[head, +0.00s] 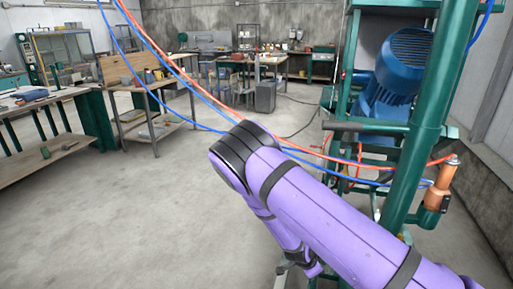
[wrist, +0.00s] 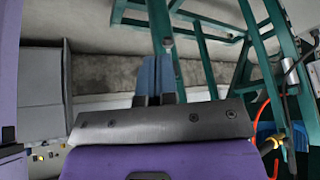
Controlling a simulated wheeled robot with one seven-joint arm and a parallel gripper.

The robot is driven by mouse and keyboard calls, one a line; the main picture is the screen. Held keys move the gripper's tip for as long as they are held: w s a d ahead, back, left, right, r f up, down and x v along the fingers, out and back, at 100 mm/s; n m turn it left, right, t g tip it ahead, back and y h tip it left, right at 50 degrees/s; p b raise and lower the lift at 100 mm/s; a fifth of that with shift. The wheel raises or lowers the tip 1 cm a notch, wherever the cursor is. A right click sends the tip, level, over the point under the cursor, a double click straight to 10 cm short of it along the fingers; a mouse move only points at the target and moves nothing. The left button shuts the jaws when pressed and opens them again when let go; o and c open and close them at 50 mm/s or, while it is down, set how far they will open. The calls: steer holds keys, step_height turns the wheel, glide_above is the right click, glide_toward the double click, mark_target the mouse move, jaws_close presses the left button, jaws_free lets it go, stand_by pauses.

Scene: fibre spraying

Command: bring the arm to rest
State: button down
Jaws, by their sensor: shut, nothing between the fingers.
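My purple arm (head: 320,215) with black bands reaches up from the lower right in the head view and bends at a dark joint near the middle. Its lower part folds back down behind the front link, so the gripper is hidden there. In the wrist view my gripper (wrist: 156,76) shows as narrow blue-grey fingers beyond a dark bolted plate. The fingers are together, with nothing held between them.
A green steel frame (head: 408,165) with a blue motor (head: 402,70) stands close on the right. Blue and orange hoses pass behind my arm. A workbench (head: 60,135) stands at left. The floor (head: 130,230) at left front is clear.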

step_height(320, 180, up, 38)
steer(key=s+a+n+y, duration=0.2)
steer(key=n+y, duration=0.5)
steer(key=y, duration=0.1)
steer(key=s+d+r+n+t, duration=0.1)
steer(key=s+d+r+n, duration=0.4)
steer(key=s+r, duration=0.8)
steer(key=s+d+r+n+h, duration=0.1)
steer(key=s+d+r, duration=0.2)
steer(key=s, duration=0.3)
steer(key=s+d+r+n+t+h, duration=0.1)
steer(key=s+d+r+h, duration=0.1)
steer(key=s, duration=0.3)
steer(key=shift+s+d+r+n+t, duration=0.3)
steer(key=shift+s+d+r, duration=0.1)
steer(key=shift+d+r, duration=0.3)
steer(key=c, duration=1.8)
jaws_free()
steer(key=shift+c, duration=0.2)
